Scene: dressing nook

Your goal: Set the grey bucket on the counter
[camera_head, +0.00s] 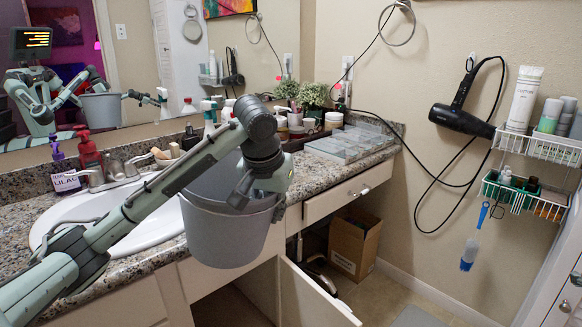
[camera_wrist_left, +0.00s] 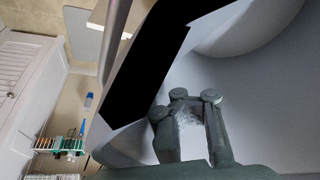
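The grey bucket (camera_head: 225,238) hangs upright in the middle of the head view, overlapping the counter's front edge and the sink's right side. My left gripper (camera_head: 247,194) reaches over from the left and is shut on the bucket's rim; the bucket hides part of the fingers' contact. In the left wrist view my left gripper (camera_wrist_left: 195,100) appears against the bucket's pale wall (camera_wrist_left: 258,112). The speckled granite counter (camera_head: 312,176) runs along the mirror. My right gripper is not directly in view.
The white sink (camera_head: 150,228) takes up the counter's left part. Clear organizer trays (camera_head: 350,143), bottles and plants line the back and right. Some bare granite lies right of the bucket. A cabinet door (camera_head: 312,297) stands open below, near a cardboard box (camera_head: 355,245).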

